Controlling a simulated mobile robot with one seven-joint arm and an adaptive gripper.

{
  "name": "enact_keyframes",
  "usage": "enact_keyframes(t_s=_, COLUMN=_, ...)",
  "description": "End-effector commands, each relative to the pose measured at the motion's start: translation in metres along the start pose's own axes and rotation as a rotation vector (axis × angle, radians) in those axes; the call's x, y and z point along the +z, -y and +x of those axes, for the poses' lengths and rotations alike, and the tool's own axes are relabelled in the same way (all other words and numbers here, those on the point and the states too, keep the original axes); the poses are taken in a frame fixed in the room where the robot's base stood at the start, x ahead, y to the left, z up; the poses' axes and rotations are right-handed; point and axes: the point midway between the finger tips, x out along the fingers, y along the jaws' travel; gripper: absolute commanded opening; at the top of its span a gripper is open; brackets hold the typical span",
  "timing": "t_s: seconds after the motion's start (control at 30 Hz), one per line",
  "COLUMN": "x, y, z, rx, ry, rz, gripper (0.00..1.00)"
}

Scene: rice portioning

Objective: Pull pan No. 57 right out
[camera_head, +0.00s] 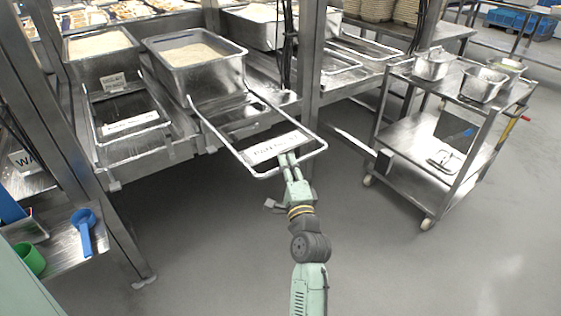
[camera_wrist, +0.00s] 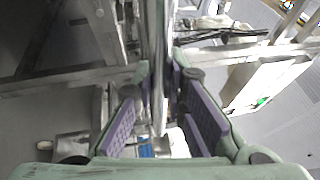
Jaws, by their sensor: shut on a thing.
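A steel pan of rice (camera_head: 200,72) sits on the rack, with a long wire pull frame (camera_head: 228,146) jutting out in front of it over the floor. A white label plate (camera_head: 275,148) lies across the frame near its front bar; I cannot read its number surely. My gripper (camera_head: 289,160) is at the front of this frame, shut on its bar. In the wrist view the shiny bar (camera_wrist: 156,45) runs between the purple finger pads of my gripper (camera_wrist: 160,95). The exact contact is partly hidden by the fingers.
A neighbouring rice pan (camera_head: 101,55) with its own frame (camera_head: 130,127) stands to the left. A steel trolley (camera_head: 440,150) with pots stands to the right. A rack post (camera_head: 310,50) rises close behind the frame. The floor in front is clear.

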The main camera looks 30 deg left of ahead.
Motion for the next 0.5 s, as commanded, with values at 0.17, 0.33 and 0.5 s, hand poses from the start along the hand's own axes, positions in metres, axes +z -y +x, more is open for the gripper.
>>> enact_keyframes(t_s=0.17, x=-0.006, y=0.001, z=-0.013, rx=0.002, ry=0.0, rz=0.002, gripper=0.0)
enact_keyframes(t_s=0.33, x=-0.007, y=0.002, z=-0.017, rx=0.003, ry=0.001, rz=0.003, gripper=0.0)
enact_keyframes(t_s=0.5, x=-0.007, y=0.002, z=-0.018, rx=0.004, ry=0.0, rz=0.003, gripper=0.0)
